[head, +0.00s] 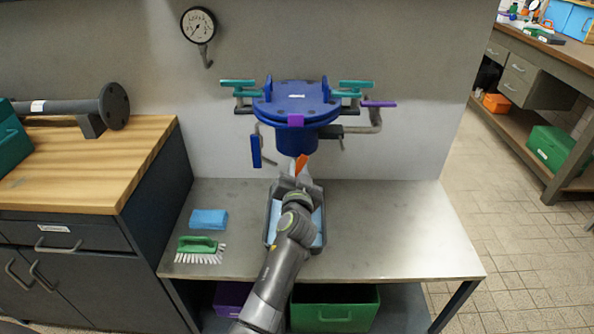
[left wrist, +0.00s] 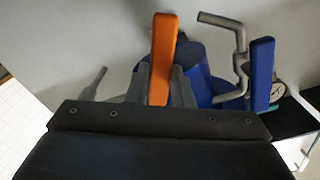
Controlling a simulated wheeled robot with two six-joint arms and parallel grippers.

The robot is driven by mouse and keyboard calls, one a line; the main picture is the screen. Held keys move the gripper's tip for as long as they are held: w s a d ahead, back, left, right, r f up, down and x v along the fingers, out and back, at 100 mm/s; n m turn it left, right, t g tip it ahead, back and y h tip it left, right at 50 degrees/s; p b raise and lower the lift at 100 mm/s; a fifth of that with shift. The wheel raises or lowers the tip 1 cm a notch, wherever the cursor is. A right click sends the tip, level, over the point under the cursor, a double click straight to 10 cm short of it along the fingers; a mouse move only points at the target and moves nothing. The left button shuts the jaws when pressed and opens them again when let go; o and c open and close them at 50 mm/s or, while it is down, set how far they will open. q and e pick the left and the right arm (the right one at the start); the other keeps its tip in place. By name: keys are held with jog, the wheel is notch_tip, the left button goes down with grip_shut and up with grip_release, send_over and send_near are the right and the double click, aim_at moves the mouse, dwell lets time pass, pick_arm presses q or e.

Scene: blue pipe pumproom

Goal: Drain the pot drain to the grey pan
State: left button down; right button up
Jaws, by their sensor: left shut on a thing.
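The blue pot (head: 297,140) with a flanged lid hangs on the wall above the metal bench. An orange lever (head: 301,164) is at its underside; it also shows in the left wrist view (left wrist: 164,52). My left gripper (head: 303,172) is shut on the orange lever, with its grey fingers (left wrist: 165,85) on either side. The grey pan (head: 269,238) sits on the bench below the pot, partly hidden by my left arm. Light blue shows inside it. My right gripper is not in view.
A blue lever (head: 255,151) hangs left of the pot, and a purple handle (head: 379,104) sticks out right. A blue sponge (head: 208,219) and green brush (head: 198,246) lie left of the pan. The bench (head: 400,235) is clear on the right. A gauge (head: 198,25) is above.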

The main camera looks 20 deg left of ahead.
pick_arm(q)
jog(key=m, duration=0.3)
jog(key=shift+d+m, duration=0.15)
jog(key=shift+m, duration=0.25)
jog(key=m+p, duration=0.1)
jog(key=m, duration=0.1)
jog(key=shift+f+m, duration=0.15)
jog(key=shift+m, duration=0.15)
jog(key=m, duration=0.2)
jog(key=shift+d+f+m+p, duration=0.1)
jog(key=shift+m+p, duration=0.2)
jog(key=shift+m, duration=0.8)
jog(key=shift+f+m+p, duration=0.2)
jog(key=shift+m+p, duration=0.25)
jog(key=shift+m, duration=0.65)
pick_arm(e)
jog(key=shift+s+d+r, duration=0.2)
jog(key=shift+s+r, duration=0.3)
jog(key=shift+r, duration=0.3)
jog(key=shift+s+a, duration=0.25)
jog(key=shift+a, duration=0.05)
pick_arm(q)
jog(key=c, duration=1.3)
grip_release()
jog(key=shift+w, duration=0.1)
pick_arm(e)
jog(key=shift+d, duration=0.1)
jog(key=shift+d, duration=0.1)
